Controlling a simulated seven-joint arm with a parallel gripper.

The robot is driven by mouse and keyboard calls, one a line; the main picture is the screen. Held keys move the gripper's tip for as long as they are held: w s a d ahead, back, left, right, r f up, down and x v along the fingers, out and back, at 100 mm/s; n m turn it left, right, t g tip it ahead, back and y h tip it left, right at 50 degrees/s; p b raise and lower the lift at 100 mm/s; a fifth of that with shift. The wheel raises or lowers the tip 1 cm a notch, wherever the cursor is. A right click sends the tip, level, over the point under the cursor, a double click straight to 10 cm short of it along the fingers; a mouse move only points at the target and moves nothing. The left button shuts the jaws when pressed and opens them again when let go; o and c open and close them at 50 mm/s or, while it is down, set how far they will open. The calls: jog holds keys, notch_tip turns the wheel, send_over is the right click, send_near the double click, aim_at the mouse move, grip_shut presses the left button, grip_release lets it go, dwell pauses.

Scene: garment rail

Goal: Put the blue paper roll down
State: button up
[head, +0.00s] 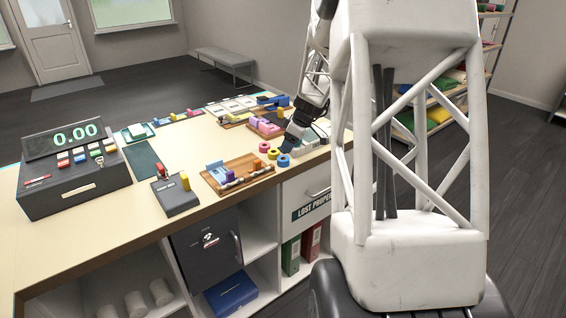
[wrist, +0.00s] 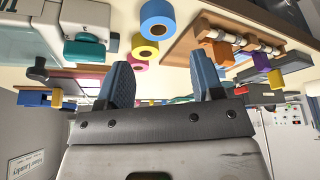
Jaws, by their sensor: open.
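The blue paper roll (head: 283,160) rests on the counter near its front edge, in front of a yellow roll (head: 273,153) and a pink roll (head: 264,147). In the wrist view the blue roll (wrist: 157,33) shows beyond my fingertips, with the yellow roll (wrist: 146,56) and the pink roll (wrist: 139,66) beside it. My gripper (wrist: 160,76) is open, with its two blue fingers apart and nothing between them. In the head view it is a dark shape just behind and right of the rolls, and its fingertips are hard to make out.
A wooden board (head: 262,172) with small parts lies left of the rolls. A card terminal (head: 176,198) and a cash register (head: 75,178) stand farther left. Several small items crowd the counter's back. The counter (head: 90,235) is bare at the front left.

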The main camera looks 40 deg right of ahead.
aim_at(283, 158)
jog(key=shift+x, duration=1.3)
jog(key=shift+x, duration=2.6)
jog(key=shift+d, duration=0.15)
jog(key=c, duration=0.7)
jog(key=shift+c, duration=0.2)
